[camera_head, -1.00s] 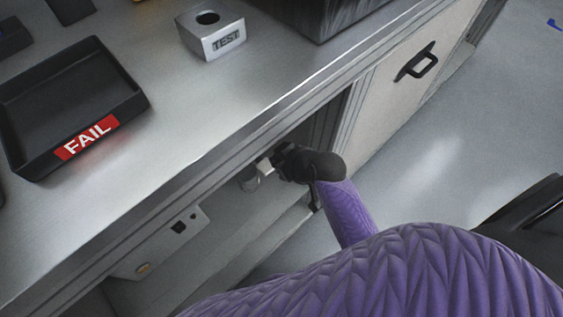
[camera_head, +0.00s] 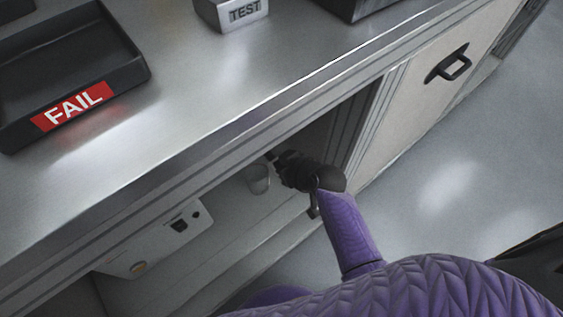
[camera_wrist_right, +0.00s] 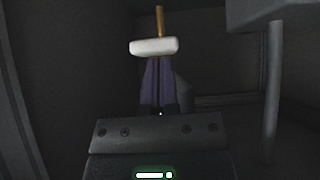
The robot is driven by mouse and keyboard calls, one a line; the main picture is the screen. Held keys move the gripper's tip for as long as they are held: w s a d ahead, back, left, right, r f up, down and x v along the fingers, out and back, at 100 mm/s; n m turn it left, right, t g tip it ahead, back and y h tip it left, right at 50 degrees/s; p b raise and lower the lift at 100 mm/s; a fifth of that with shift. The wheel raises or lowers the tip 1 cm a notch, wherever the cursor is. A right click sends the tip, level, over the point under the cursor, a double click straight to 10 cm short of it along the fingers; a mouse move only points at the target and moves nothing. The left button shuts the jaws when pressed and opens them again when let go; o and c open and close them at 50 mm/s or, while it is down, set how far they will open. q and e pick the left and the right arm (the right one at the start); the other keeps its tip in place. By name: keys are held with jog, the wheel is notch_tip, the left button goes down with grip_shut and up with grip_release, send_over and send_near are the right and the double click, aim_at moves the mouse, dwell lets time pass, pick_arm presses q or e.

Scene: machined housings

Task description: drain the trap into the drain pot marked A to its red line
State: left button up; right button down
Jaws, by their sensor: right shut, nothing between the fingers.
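My right gripper (camera_head: 271,156) reaches into the open space under the bench; its fingers are shut and empty. In the right wrist view the closed fingers (camera_wrist_right: 159,85) point at a white rounded bar (camera_wrist_right: 153,47) with a thin brass-coloured rod (camera_wrist_right: 160,20) above it. The bar looks like a valve handle; I cannot tell whether the fingers touch it. A pale cup-like pot (camera_head: 258,179) stands in the cupboard beside the gripper. Its mark, red line and fill level cannot be made out. The trap is not clearly visible. My left gripper is out of view.
On the bench top are a black tray (camera_head: 137,75) labelled FAIL and a metal block (camera_head: 232,14) labelled TEST. A pale box (camera_head: 150,247) sits at the left in the cupboard. A closed door with a black handle (camera_head: 448,64) is at right.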

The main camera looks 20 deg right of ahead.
pick_arm(q)
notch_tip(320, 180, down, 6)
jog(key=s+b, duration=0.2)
jog(key=b, duration=0.3)
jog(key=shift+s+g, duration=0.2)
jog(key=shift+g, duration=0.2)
pick_arm(e)
jog(key=f+t, duration=0.2)
jog(key=f+y, duration=0.1)
jog(key=shift+s+d+f+t, duration=0.15)
jog(key=shift+s+t, duration=0.1)
jog(key=shift+t, duration=0.15)
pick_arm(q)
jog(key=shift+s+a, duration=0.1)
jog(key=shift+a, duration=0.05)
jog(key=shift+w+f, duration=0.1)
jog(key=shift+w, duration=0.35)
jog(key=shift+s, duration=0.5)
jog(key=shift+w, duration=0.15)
